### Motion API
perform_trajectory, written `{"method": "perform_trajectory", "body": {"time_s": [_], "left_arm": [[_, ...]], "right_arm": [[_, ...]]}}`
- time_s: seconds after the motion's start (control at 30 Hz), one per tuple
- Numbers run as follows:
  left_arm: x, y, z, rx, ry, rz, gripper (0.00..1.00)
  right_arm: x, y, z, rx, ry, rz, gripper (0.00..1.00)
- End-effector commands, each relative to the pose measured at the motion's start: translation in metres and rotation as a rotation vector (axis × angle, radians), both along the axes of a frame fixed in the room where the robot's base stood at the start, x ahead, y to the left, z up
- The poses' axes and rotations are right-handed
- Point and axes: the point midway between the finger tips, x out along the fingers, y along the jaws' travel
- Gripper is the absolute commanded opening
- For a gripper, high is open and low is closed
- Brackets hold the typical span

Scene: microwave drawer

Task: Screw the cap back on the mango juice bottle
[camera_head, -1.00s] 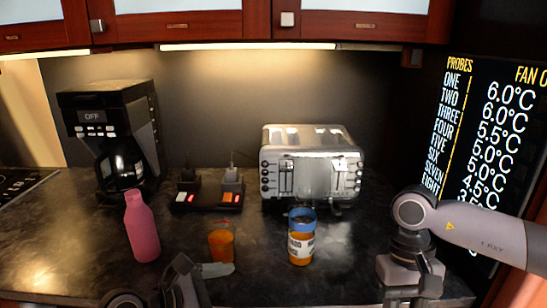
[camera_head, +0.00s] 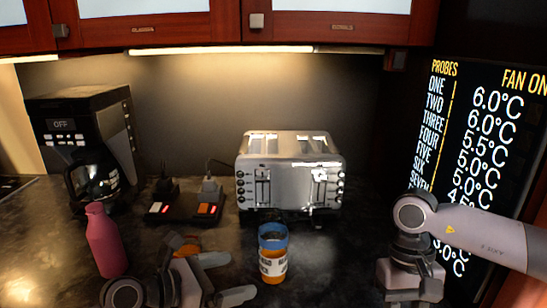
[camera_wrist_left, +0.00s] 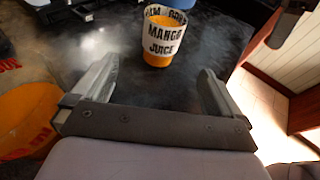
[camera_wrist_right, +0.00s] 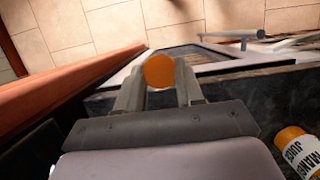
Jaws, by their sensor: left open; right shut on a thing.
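The mango juice bottle (camera_head: 273,267), orange with a white lettered label, stands upright on the dark counter. It also shows in the left wrist view (camera_wrist_left: 162,38) and at the lower right of the right wrist view (camera_wrist_right: 299,152). My left gripper (camera_head: 226,278) is open, just left of the bottle. In the left wrist view its empty fingers (camera_wrist_left: 158,72) point toward the bottle, which is beyond the fingertips. My right gripper (camera_head: 408,302) is at the right, well apart from the bottle. It is shut on a round orange cap (camera_wrist_right: 159,71), seen between its fingers in the right wrist view.
A blue container (camera_head: 273,234) shows directly behind or above the bottle; I cannot tell which. A pink bottle (camera_head: 105,242) stands left.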

Motion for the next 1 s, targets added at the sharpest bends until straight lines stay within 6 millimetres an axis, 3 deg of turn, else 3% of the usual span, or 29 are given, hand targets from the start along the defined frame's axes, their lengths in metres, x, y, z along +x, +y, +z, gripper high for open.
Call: {"method": "perform_trajectory", "body": {"time_s": [0.27,0.47,0.57,1.0], "left_arm": [[0.016,-0.025,-0.009,-0.003,-0.001,-0.002,1.0],[0.032,-0.049,-0.023,-0.001,-0.004,-0.003,1.0],[0.039,-0.059,-0.02,-0.003,0.002,-0.001,1.0],[0.053,-0.078,-0.029,0.001,-0.001,0.0,1.0]], "right_arm": [[0.0,0.0,-0.008,0.0,0.0,0.0,0.2],[0.0,0.0,-0.038,0.0,0.0,0.0,0.2],[0.0,0.0,-0.026,0.0,-0.001,0.0,0.2],[0.0,0.0,-0.027,0.0,0.0,0.0,0.2]]}}
